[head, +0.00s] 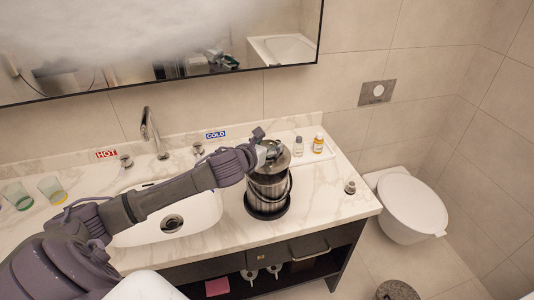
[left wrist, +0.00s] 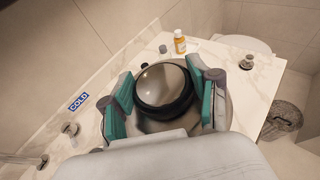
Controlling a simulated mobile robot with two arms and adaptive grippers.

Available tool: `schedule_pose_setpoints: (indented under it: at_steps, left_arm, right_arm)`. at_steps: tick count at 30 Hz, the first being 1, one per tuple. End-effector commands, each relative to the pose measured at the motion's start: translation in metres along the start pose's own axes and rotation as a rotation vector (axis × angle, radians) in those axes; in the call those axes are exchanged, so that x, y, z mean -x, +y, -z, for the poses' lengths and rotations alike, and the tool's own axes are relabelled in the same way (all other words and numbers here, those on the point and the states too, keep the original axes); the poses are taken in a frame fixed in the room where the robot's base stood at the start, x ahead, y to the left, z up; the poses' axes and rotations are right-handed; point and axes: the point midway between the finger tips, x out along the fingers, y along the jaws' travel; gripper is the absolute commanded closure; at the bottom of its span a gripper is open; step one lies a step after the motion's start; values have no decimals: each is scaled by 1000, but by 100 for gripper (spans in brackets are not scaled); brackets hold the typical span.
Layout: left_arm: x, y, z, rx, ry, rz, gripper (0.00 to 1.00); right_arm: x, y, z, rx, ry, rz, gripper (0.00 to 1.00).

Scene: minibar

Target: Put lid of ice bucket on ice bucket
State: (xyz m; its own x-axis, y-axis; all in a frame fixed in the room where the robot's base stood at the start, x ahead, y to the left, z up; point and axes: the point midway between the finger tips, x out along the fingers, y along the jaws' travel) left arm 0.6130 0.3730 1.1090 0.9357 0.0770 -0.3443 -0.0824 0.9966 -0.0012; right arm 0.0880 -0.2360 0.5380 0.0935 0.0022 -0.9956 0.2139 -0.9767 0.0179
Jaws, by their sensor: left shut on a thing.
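The ice bucket (head: 268,192) is a metal cylinder with a handle, standing upright in a dark round tray on the marble counter. Its lid (head: 283,160) is a grey disc at the top of the bucket, partly hidden by my left gripper (head: 268,150). In the left wrist view, the fingers of my left gripper (left wrist: 164,88) are on both sides of the lid's round dark knob (left wrist: 163,84). The gripper is shut on the lid. The lid is over the bucket's mouth; I cannot tell if it rests on the rim. My right gripper is not in view.
A sink (head: 190,220) and faucet (head: 152,132) are left of the bucket. Small bottles (head: 318,143) stand on a white tray behind it to the right. Two glasses (head: 52,189) stand at the far left. The counter's right end is mostly clear.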

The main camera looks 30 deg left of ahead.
Motion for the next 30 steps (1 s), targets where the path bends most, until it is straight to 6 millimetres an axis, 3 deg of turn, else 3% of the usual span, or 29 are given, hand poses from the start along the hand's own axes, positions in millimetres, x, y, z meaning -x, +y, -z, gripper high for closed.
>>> schedule_pose_setpoints:
  at_steps: [12,27,28,30]
  left_arm:
    - [-16,4,38,2,-1,1,80]
    - [-19,3,46,-3,-2,1,80]
    - [-18,3,46,-2,-1,1,35]
    - [-18,3,46,-2,-1,1,23]
  right_arm:
    - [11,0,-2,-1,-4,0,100]
    - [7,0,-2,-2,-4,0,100]
    - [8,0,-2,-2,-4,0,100]
    - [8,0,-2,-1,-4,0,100]
